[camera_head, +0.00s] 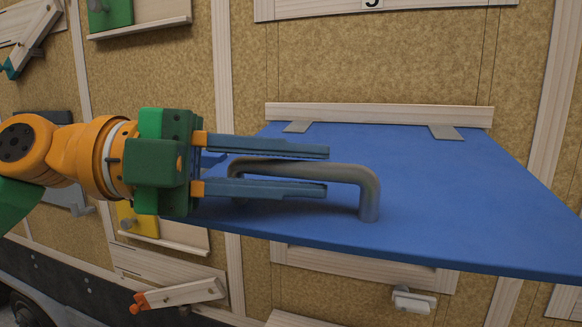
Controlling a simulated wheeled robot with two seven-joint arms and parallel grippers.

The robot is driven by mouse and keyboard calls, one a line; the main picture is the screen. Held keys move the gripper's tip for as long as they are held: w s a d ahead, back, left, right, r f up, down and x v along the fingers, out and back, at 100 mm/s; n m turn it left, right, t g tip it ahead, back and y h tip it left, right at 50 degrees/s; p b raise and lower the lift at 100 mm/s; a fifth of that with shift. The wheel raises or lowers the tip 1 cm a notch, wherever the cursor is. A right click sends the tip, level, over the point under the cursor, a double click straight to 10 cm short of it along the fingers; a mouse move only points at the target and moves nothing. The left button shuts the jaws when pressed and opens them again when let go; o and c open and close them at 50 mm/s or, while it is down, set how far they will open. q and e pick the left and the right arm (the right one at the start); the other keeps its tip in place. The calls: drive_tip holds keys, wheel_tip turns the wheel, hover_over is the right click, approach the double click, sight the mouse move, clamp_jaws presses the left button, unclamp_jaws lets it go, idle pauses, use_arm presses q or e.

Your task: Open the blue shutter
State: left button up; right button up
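The blue shutter (440,205) hangs from a pale wooden rail (380,113) by two grey hinges. It is swung outward, well away from the wall, with its lower edge toward me. Its grey bar handle (368,200) stands on the face toward me. My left gripper (328,172) comes in from the left with its fingers along the handle. The fingers are apart, one above and one below the bar in the picture. I cannot tell whether they press on it. The lower finger hides part of the handle's left end. My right gripper is not in view.
A yellow block (140,218) and a wooden latch bar (180,294) are on the wall at lower left. A green panel (110,14) sits at upper left. A small white-grey handle (413,300) shows below the shutter. A wheel (22,310) is at bottom left.

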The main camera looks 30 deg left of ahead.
use_arm(q)
drive_tip(key=shift+o, duration=1.4)
drive_tip(key=shift+w+f, duration=0.1)
drive_tip(key=shift+w, duration=0.1)
drive_tip(key=shift+s+a, duration=0.25)
drive_tip(key=b+v, duration=0.2)
drive_tip(key=v, duration=0.4)
drive_tip(key=shift+s+a, duration=0.15)
drive_tip(key=shift+a, duration=0.15)
drive_tip(key=shift+d, duration=0.1)
